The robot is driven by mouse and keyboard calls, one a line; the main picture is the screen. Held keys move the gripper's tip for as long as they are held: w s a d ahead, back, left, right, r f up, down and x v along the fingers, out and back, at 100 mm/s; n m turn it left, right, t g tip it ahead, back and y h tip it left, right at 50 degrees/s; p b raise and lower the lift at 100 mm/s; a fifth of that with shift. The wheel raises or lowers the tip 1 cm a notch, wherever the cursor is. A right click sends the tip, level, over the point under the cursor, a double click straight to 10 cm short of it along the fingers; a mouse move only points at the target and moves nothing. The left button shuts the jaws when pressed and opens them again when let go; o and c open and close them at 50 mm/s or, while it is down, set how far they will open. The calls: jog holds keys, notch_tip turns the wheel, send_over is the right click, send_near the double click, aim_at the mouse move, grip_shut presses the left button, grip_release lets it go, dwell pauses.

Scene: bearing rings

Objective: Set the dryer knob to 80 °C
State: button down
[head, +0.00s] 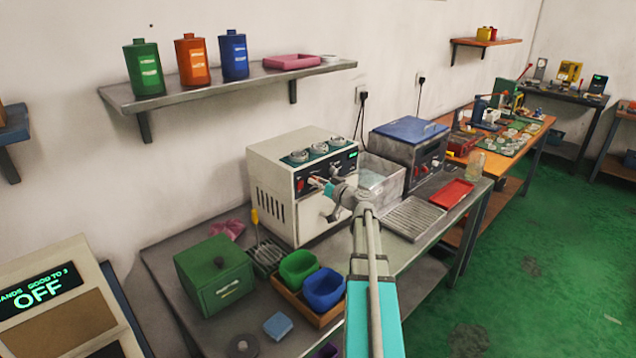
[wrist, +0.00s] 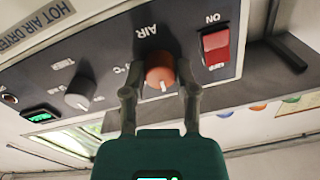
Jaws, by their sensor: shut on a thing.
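The hot air dryer (head: 275,190) is a cream box with a dark front panel on the bench in the head view. Its panel fills much of the wrist view, upside down. The red-orange knob (wrist: 160,72) is by the "AIR" and "°C" lettering, with a white mark pointing down in the picture. My gripper (wrist: 160,80) has one finger on each side of this knob and is shut on it. The fingers hide part of the dial, and I cannot read the temperature scale. In the head view my gripper (head: 321,184) reaches the dryer's front.
A red ON/OFF switch (wrist: 215,45) is close beside the knob. A blue-lidded machine (head: 408,150) stands right of the dryer. Green and blue bins (head: 324,288) stand in front.

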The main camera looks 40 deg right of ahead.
jog(key=m, duration=0.9)
jog(key=m+h, duration=0.1)
jog(key=m, duration=0.9)
jog(key=shift+f+m+t+b, duration=0.1)
jog(key=shift+m+t+b, duration=0.2)
jog(key=shift+b, duration=0.1)
jog(key=shift+c, duration=1.9)
grip_release()
